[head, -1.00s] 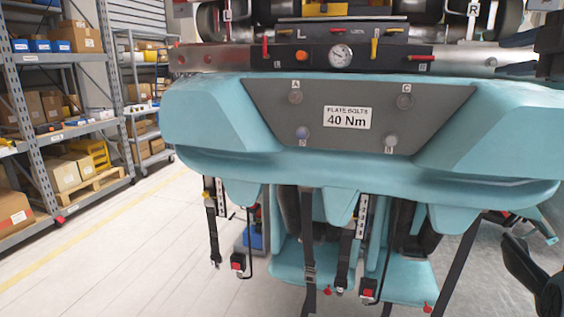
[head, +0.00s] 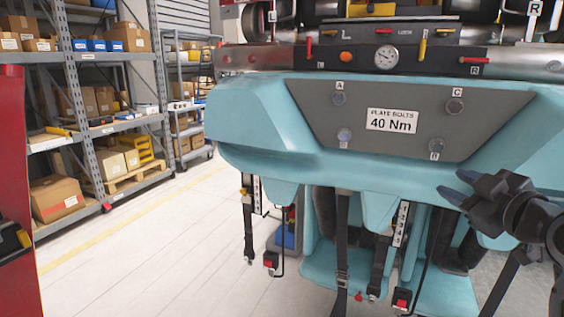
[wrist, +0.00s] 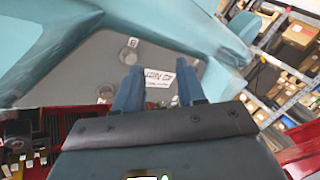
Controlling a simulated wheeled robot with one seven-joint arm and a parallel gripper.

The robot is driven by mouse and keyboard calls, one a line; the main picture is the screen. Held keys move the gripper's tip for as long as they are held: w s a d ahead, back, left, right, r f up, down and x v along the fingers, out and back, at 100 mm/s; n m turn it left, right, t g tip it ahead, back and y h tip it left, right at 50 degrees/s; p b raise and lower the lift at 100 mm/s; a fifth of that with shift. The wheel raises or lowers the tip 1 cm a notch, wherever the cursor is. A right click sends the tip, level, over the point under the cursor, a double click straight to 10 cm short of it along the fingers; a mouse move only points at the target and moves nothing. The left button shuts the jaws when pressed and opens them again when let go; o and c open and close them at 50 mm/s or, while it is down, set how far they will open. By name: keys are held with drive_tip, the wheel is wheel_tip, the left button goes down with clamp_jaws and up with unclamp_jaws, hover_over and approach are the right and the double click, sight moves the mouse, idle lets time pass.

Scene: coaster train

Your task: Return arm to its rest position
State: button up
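My gripper (head: 459,185) is at the right of the head view, in front of the teal coaster car (head: 255,120) and below the right end of its grey plate (head: 385,105). In the wrist view my gripper (wrist: 159,84) shows two blue fingers apart with nothing held between them. The plate's label (wrist: 160,77) shows beyond the gap, with bolts (wrist: 128,50) to its left. The gripper looks clear of the car, though the exact distance is hard to judge.
Metal shelves (head: 90,148) with boxes stand at the left. A red cabinet (head: 15,190) is at the near left edge. Straps and buckles (head: 342,245) hang under the car. The pale floor (head: 165,250) between shelves and car is clear.

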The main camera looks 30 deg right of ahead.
drive_tip(key=s+a+f+m, duration=0.1)
drive_tip(key=s+a+f, duration=0.2)
drive_tip(key=a+f, duration=0.3)
drive_tip(key=s+a+f+m+y, duration=0.1)
drive_tip(key=s+a+f+m, duration=0.1)
drive_tip(key=s+a+f, duration=0.3)
drive_tip(key=s+a+f+m, duration=0.1)
drive_tip(key=s+a+f, duration=0.1)
drive_tip(key=a+f, duration=0.55)
drive_tip(key=s+a+y, duration=0.2)
drive_tip(key=s+a, duration=0.3)
drive_tip(key=s, duration=0.5)
drive_tip(key=s+a+y, duration=0.2)
drive_tip(key=s+a, duration=0.3)
drive_tip(key=s, duration=0.5)
drive_tip(key=shift+s+a+g, duration=0.15)
drive_tip(key=shift+s+g, duration=0.05)
drive_tip(key=shift+g, duration=0.2)
